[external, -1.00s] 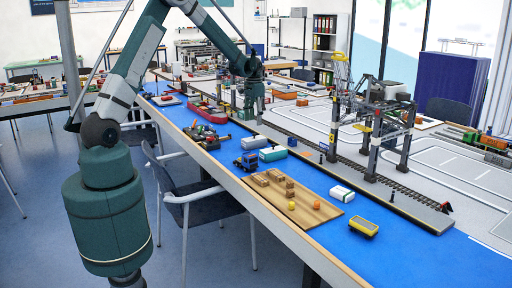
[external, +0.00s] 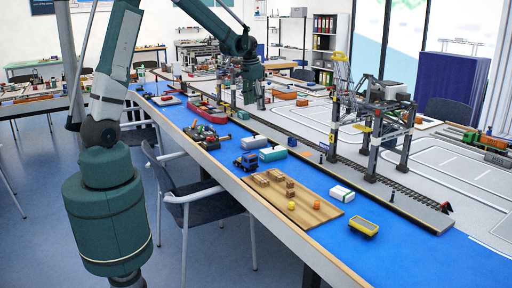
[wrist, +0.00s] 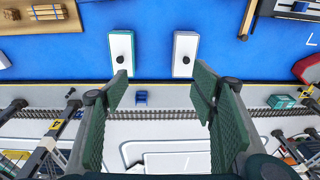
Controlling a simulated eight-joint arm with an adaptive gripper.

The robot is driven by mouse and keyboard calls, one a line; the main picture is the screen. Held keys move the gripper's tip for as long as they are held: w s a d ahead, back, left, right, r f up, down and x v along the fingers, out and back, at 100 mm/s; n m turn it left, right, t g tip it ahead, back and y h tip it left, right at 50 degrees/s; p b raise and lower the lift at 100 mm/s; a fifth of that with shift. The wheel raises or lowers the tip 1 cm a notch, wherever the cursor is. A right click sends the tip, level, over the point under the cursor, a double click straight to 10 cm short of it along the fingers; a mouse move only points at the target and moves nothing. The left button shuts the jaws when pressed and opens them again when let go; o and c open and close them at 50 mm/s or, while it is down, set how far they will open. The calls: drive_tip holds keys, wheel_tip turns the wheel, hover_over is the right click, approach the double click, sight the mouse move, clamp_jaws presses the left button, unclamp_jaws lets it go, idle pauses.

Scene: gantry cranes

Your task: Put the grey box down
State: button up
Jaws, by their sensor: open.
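The grey box (external: 254,142), with a pale top, rests on the blue table surface beside the teal box (external: 272,154). In the wrist view the grey box (wrist: 185,55) has a dark knob on its top and stands right of the teal-edged box (wrist: 121,55), with a gap of blue between them. My gripper (external: 256,107) is above the table, clear of both boxes. In the wrist view my gripper (wrist: 160,78) has its two green fingers wide apart with nothing between them. Both boxes lie beyond the fingertips in that picture.
A rail track (external: 312,154) runs along the table, with a gantry crane (external: 383,118) over it at right. A red boat (external: 206,112) is behind.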

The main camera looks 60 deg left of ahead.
drive_tip(key=s+d+r+t, duration=0.3)
drive_tip(key=s+d+r, duration=1.05)
drive_tip(key=s, duration=0.35)
drive_tip(key=s+d+f+t, duration=0.1)
drive_tip(key=s+d, duration=0.4)
drive_tip(key=s, duration=0.4)
drive_tip(key=s+d+f+t, duration=0.1)
drive_tip(key=s+d, duration=0.4)
drive_tip(key=s, duration=0.5)
drive_tip(key=shift+f+t, duration=0.35)
drive_tip(key=shift+t, duration=0.05)
